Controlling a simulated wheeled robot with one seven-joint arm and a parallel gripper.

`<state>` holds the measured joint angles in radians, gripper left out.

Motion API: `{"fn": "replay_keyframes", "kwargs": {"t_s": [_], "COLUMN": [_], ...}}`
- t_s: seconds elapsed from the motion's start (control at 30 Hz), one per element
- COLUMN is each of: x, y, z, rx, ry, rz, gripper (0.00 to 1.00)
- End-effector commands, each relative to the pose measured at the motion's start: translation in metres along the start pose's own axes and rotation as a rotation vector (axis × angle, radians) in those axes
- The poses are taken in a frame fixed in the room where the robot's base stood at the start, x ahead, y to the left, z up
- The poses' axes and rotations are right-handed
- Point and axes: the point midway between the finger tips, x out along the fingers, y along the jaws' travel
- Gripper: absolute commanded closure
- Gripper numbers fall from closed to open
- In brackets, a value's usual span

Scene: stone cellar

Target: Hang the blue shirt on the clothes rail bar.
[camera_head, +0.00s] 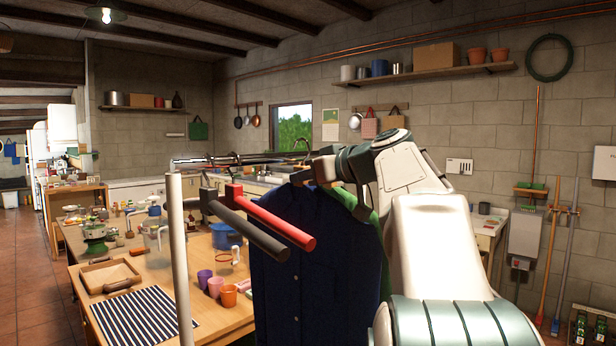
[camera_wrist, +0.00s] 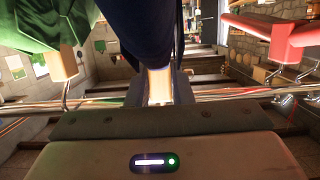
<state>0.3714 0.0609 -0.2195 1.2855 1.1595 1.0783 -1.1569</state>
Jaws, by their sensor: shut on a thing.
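The dark blue shirt (camera_head: 310,270) hangs upright below my gripper (camera_head: 328,170) in the head view. The shirt's dark cloth (camera_wrist: 148,30) also shows at the top of the wrist view. My gripper (camera_wrist: 158,88) is shut on the pale wooden part of the shirt's hanger (camera_wrist: 158,84). The metal clothes rail bar (camera_head: 225,158) runs across at about gripper height. In the wrist view the bar (camera_wrist: 235,94) passes close to the fingers on both sides. The hanger's hook is hidden, so I cannot tell whether it rests on the bar.
A red hanger (camera_head: 270,217) and a black hanger (camera_head: 243,226) are left of the shirt. A green garment (camera_wrist: 40,25) is on its other side. A white rail post (camera_head: 179,265) stands left. Behind is a wooden table (camera_head: 200,262) with cups and a striped cloth.

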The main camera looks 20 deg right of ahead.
Motion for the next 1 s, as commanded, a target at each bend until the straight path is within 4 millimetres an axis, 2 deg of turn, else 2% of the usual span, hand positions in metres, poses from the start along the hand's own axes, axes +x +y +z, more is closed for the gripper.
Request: {"fn": "replay_keyframes", "kwargs": {"t_s": [0.5,1.0], "x": [0.014,0.015], "y": [0.000,0.000], "z": [-0.005,-0.004], "rx": [-0.002,-0.001], "ry": [0.002,0.002], "rz": [0.001,0.001], "gripper": [1.00,1.00]}}
